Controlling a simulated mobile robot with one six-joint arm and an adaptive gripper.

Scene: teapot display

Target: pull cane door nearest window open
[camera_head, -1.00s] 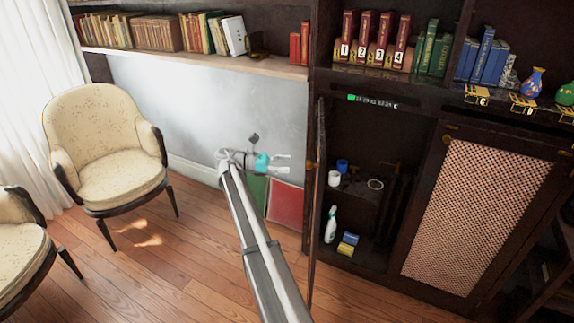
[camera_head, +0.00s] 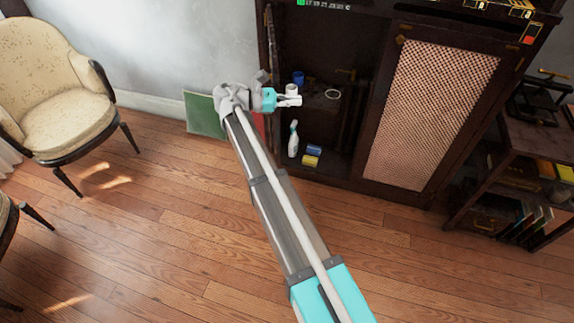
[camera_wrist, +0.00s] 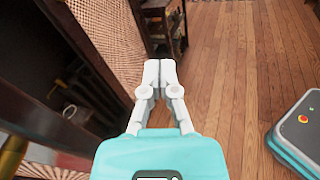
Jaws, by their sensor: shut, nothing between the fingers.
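The cabinet's left compartment, on the window side, stands open in the head view. Its cane door (camera_head: 268,45) shows only as a narrow dark strip at the left edge of the opening, partly hidden behind my arm. A strip of cane (camera_wrist: 50,156), likely this door, shows low in the wrist view, beside a blurred brass part. The right cane door (camera_head: 432,105) is closed; its panel also shows in the wrist view (camera_wrist: 100,30). My gripper (camera_head: 296,97) is shut and empty in front of the open compartment. Its white fingertips meet in the wrist view (camera_wrist: 160,68).
Inside the compartment are a blue cup (camera_head: 298,78), a white cup, a spray bottle (camera_head: 293,140) and small boxes (camera_head: 312,155). A green panel (camera_head: 204,114) leans at the wall. A cream chair (camera_head: 58,90) is left; a shelf (camera_head: 510,150) is right.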

